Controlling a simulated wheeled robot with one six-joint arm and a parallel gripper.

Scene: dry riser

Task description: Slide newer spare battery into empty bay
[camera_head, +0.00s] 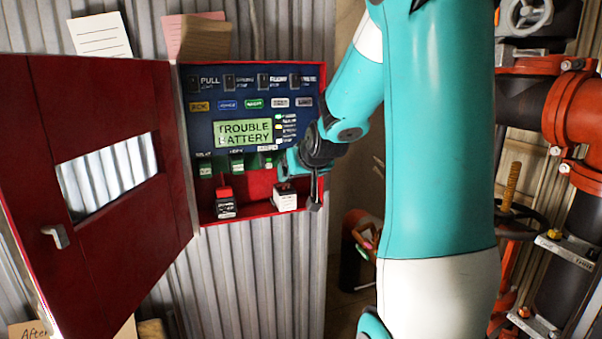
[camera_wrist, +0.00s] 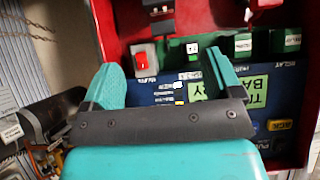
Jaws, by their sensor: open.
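The open red cabinet (camera_head: 258,219) has a lower ledge with two small batteries. The left battery (camera_head: 225,204) is dark with a red top and a label. The right battery (camera_head: 285,198) shows a large white label. I cannot read either date, nor make out an empty bay. My gripper (camera_head: 298,172) is at the panel's lower right, just above the right battery. In the wrist view my gripper (camera_wrist: 165,75) is open with nothing held. A red switch (camera_wrist: 143,56) lies beyond its fingers, and a dark battery-like block (camera_wrist: 160,18) is farther off.
The blue panel (camera_head: 205,135) has a display (camera_head: 243,133) reading TROUBLE BATTERY. The red door (camera_head: 95,190) stands open at left. Red and black pipes (camera_head: 575,110) fill the right side. A dark bin (camera_head: 357,250) stands below, right of the cabinet.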

